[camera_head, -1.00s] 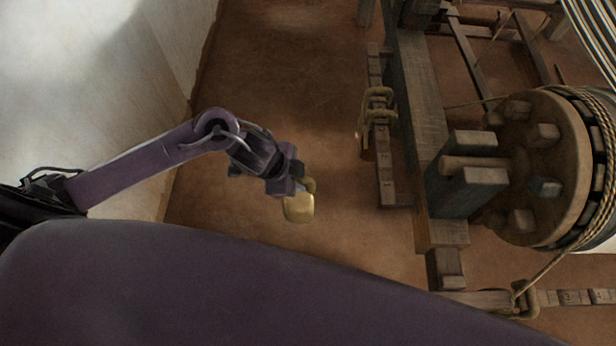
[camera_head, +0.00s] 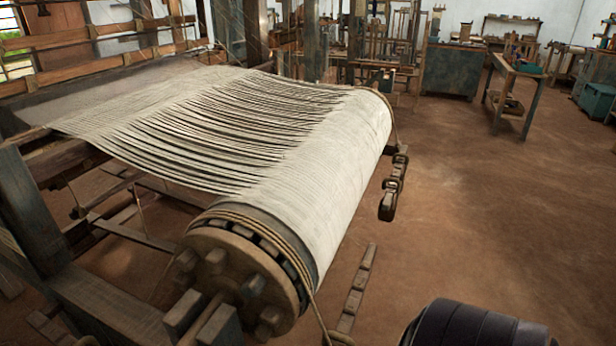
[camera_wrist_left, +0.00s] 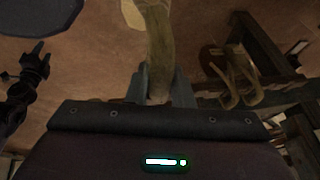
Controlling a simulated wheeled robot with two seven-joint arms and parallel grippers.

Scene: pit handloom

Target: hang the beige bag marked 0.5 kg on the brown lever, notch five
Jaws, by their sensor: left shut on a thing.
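In the left wrist view my left gripper (camera_wrist_left: 161,90) is shut on the olive-tan loop (camera_wrist_left: 159,48) of a beige bag. Only a pale piece of the bag (camera_wrist_left: 132,12) shows at the top edge, and its marking is out of sight. In the head view two notched wooden bars show beside the loom: a brown bar (camera_head: 357,288) below the warp beam's near end, and a darker bar (camera_head: 388,205) farther back with rope loops on it. No notch numbers are legible, so I cannot tell which is the named lever.
The warp beam (camera_head: 340,150) with white yarn and its pegged wooden end (camera_head: 235,275) fill the head view's left and middle. Open brown floor (camera_head: 480,215) lies to the right. In the wrist view, rope loops (camera_wrist_left: 240,80) hang near dark timbers at right.

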